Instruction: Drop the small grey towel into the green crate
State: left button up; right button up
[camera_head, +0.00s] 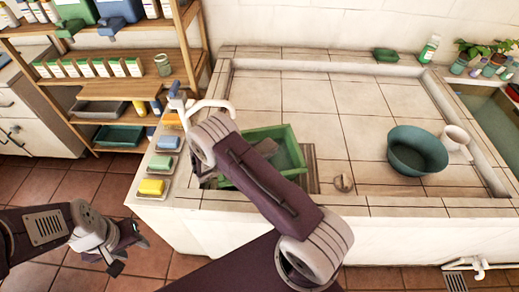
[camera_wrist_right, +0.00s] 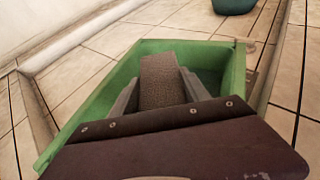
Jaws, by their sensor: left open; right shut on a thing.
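The green crate (camera_head: 291,152) stands on the tiled washbasin counter, partly hidden behind my right arm in the head view. In the right wrist view the crate (camera_wrist_right: 96,104) opens beneath the gripper. The small grey towel (camera_wrist_right: 163,82) is a brown-grey strip pinched between the fingers of my right gripper (camera_wrist_right: 160,78), over the inside of the crate. I cannot tell whether the towel touches the crate floor. My left gripper (camera_head: 137,241) is open and empty, low over the floor.
A wooden shelf (camera_head: 110,61) stands at the left. The basin's middle tiles are clear.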

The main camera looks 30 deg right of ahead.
jog(key=o, duration=1.5)
jog(key=shift+c, duration=0.2)
jog(key=shift+r, duration=0.1)
jog(key=shift+a+r, duration=0.1)
jog(key=shift+a, duration=0.3)
jog(key=b+v, duration=0.1)
jog(key=v, duration=0.7)
jog(key=shift+s+r, duration=0.1)
jog(key=shift+r, duration=0.05)
